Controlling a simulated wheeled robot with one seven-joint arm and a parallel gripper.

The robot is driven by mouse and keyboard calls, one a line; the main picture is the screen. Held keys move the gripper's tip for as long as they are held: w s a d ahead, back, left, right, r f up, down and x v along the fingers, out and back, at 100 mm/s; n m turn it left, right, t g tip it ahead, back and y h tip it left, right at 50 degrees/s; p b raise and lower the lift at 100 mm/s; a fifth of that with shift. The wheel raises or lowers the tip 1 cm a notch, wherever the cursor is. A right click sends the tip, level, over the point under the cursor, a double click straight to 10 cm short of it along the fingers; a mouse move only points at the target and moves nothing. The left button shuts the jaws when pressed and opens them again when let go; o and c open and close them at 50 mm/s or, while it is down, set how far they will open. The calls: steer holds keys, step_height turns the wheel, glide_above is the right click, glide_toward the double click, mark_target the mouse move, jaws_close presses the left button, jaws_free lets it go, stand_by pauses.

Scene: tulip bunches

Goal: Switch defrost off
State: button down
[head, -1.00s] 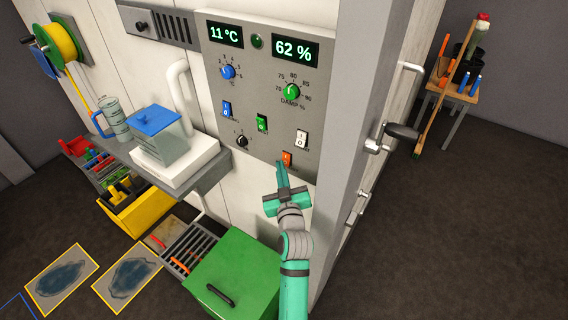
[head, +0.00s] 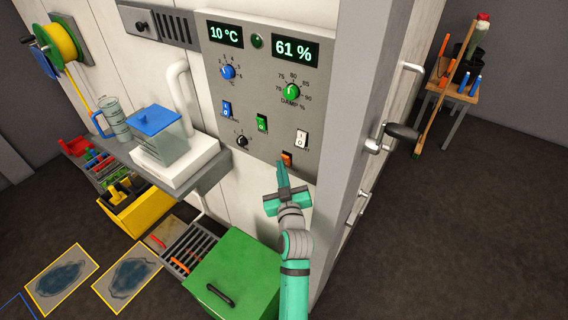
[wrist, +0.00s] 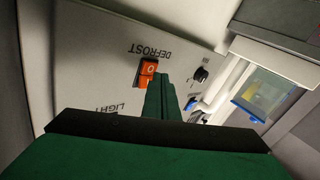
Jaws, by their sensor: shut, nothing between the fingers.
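The defrost switch is a small orange rocker (head: 287,156) low on the grey control panel. The wrist view shows it upside down as an orange rocker (wrist: 147,72) marked 0 and I, beside the word DEFROST. My gripper (head: 281,165) is shut and empty, its green fingers pointing up at the switch. In the head view the fingertips cover the switch's lower part. In the wrist view the shut fingers (wrist: 160,88) overlap the I end. I cannot tell whether they touch it or which way the rocker is tipped.
A white switch (head: 302,139), a green switch (head: 262,124) and a black knob (head: 242,141) are nearby on the panel. A grey door post (head: 349,130) stands to the right. A green box (head: 240,275) sits below, left of my arm.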

steer(key=shift+s+a+r, duration=0.25)
steer(key=shift+s+a, duration=0.1)
steer(key=shift+s, duration=0.15)
steer(key=shift+s+a+r, duration=0.3)
steer(key=shift+s+a, duration=0.15)
steer(key=shift+s, duration=0.2)
steer(key=shift+s+a+r, duration=0.35)
steer(key=shift+s+a, duration=0.1)
steer(key=shift+s, duration=0.15)
steer(key=shift+s+a+r, duration=0.3)
steer(key=shift+s+a, duration=0.15)
steer(key=shift+s, duration=0.2)
steer(key=s+f+m+g+h, duration=0.1)
steer(key=s+f+m, duration=0.1)
steer(key=s+f, duration=0.75)
steer(key=s+f+m+g+h, duration=0.1)
steer(key=s+f, duration=0.4)
steer(key=s, duration=1)
steer(key=s+r, duration=0.2)
steer(key=s, duration=1.9)
steer(key=shift+d+r+g, duration=0.15)
steer(key=shift+g, duration=0.25)
